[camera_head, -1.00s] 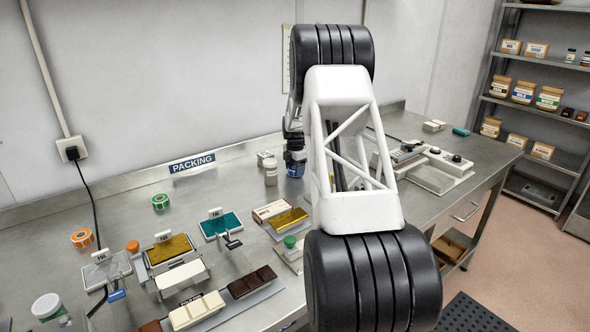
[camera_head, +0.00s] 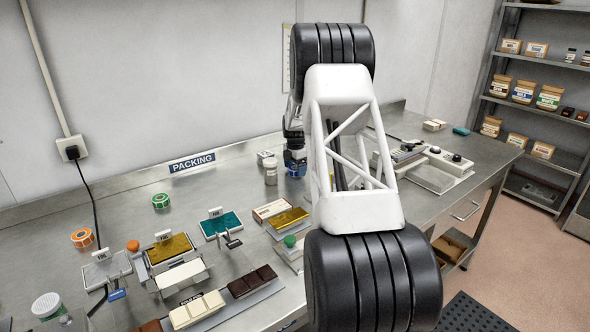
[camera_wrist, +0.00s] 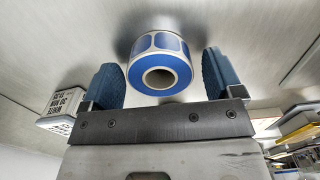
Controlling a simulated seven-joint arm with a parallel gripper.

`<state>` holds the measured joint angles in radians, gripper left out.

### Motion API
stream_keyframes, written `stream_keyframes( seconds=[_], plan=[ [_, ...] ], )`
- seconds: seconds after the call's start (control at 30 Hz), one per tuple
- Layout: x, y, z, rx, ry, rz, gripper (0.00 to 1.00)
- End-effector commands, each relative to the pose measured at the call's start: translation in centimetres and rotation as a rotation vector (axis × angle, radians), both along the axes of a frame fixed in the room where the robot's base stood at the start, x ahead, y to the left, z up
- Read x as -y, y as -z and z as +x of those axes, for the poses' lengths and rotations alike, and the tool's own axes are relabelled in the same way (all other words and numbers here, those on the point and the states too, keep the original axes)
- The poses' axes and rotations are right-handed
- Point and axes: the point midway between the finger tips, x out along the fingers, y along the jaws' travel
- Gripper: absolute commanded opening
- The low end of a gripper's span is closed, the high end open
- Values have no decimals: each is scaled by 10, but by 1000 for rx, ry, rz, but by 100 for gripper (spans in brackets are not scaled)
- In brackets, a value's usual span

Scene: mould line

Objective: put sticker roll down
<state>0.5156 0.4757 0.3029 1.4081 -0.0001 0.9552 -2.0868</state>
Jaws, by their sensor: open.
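A blue sticker roll (camera_wrist: 159,65) lies on the steel bench in the wrist view, between the two fingers of my gripper (camera_wrist: 160,80). The fingers are spread, with a gap on each side of the roll. In the head view my gripper (camera_head: 294,160) is low over the bench behind the arm, and a bit of the blue roll (camera_head: 296,171) shows at its tip. The arm hides much of that area.
A green roll (camera_head: 160,201) and an orange roll (camera_head: 82,237) lie on the bench at left. Trays and moulds fill the front.

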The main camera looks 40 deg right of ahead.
Motion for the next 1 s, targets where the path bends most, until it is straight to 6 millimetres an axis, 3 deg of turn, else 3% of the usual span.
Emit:
stream_keyframes(
  seconds=[0.27, 0.7, 1.0],
  plan=[
    [0, -30, 0, 2, 0, -1, 86],
    [0, -97, 0, 1, 0, -1, 86],
    [0, -117, 0, 1, 0, 0, 86]
  ],
)
